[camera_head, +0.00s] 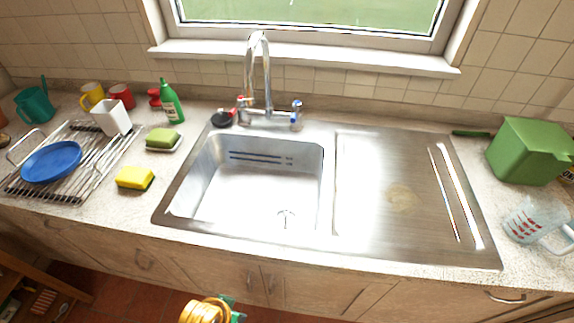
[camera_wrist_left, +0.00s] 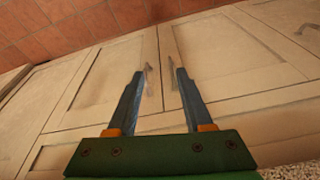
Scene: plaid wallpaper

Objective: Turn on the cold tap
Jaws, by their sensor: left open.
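The chrome mixer tap (camera_head: 258,78) stands behind the sink with its spout arched upward. Its blue-marked cold handle (camera_head: 297,107) is on the right side of the tap base, and the red-marked hot handle (camera_head: 240,104) is on the left. In the left wrist view my left gripper (camera_wrist_left: 157,82) is open and empty, its two dark fingers spread in front of the cupboard doors. Gold and green parts of my arm show at the bottom edge of the head view, well below and apart from the tap. My right gripper is not in view.
The steel sink basin (camera_head: 260,185) is empty, with a bare drainboard (camera_head: 400,190) to its right. A yellow sponge (camera_head: 135,178), a green bottle (camera_head: 171,102) and a dish rack (camera_head: 100,165) are left. A green container (camera_head: 528,150) and a measuring jug (camera_head: 535,220) are right.

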